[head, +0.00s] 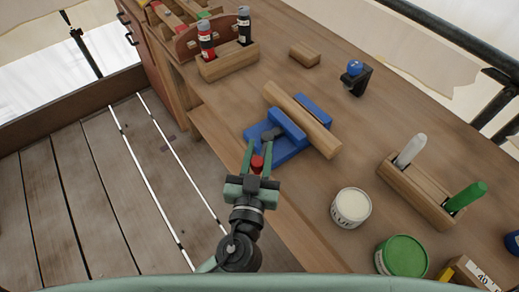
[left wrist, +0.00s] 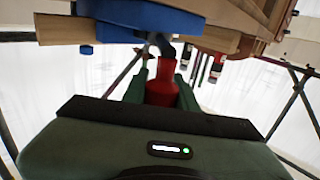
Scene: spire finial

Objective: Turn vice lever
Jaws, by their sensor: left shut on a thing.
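A blue vice (head: 290,128) is at the front edge of the wooden bench, with a wooden spindle (head: 315,124) lying across it between its blue jaws. The vice's red lever (head: 257,163) points out past the bench edge. My left gripper (head: 258,158) is shut on the red lever. In the left wrist view the red lever (left wrist: 162,85) stands between the green fingers, below the blue vice (left wrist: 140,18). The lever's lower part is hidden by the gripper body. My right gripper is in neither view.
A rack with red and black bottles (head: 228,62) stands behind the vice. A small wood block (head: 305,54) and a blue-topped tool (head: 355,77) lie farther back. A white tin (head: 351,207), a green tin (head: 402,256) and a wooden tool holder (head: 415,190) stand to the right.

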